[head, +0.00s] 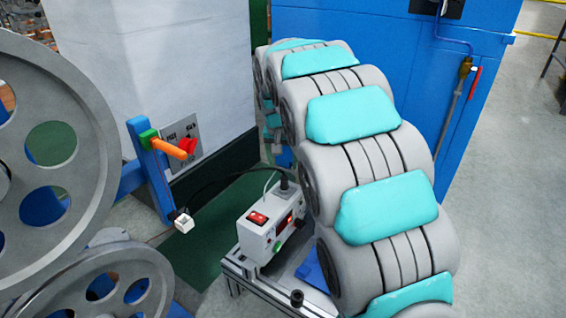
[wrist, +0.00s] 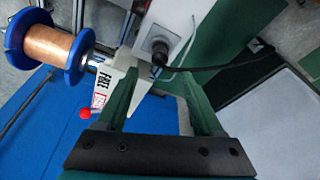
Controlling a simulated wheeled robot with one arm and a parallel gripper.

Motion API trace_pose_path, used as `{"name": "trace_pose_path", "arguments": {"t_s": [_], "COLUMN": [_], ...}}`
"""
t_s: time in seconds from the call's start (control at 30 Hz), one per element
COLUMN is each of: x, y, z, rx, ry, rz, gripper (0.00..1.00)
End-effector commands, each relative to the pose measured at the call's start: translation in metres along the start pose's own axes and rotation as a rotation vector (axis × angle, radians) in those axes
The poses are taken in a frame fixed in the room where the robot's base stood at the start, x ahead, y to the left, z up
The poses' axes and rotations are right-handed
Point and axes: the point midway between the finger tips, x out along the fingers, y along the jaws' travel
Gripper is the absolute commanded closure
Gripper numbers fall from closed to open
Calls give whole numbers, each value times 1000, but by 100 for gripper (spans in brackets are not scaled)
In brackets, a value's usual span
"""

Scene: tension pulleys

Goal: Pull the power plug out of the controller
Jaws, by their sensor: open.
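The controller (head: 262,228) is a light grey box with a red rocker switch and a red display, standing on an aluminium frame. The black power plug (head: 285,183) sits at its top rear, with a dark cable running off left. In the wrist view, the round black plug (wrist: 160,47) is seated in the pale controller face (wrist: 168,14), and its cable runs right. My gripper (wrist: 158,76) is open, with its two green fingers below the plug in the picture. The plug is beyond the fingertips, not held. My gripper is hidden in the head view.
Large grey pulley wheels (head: 62,205) stand at the left. An orange handle (head: 168,148) is mounted on a blue post. In the wrist view, a copper spool (wrist: 47,48) with blue flanges and a white "FREE" plate (wrist: 112,84) lie left of the fingers.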

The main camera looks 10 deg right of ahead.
Motion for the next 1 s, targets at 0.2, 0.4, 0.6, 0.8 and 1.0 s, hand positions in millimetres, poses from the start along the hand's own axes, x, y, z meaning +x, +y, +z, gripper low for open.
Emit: {"name": "trace_pose_path", "arguments": {"t_s": [0.2,0.4,0.6,0.8,1.0], "x": [17,46,70,76,76], "y": [0,1,1,1,0], "z": [0,1,1,0,0], "rx": [0,-1,-1,-1,-1], "ry": [-2,-4,-2,-1,-1], "rz": [1,3,2,1,1], "gripper": [31,31,31,31,38]}}
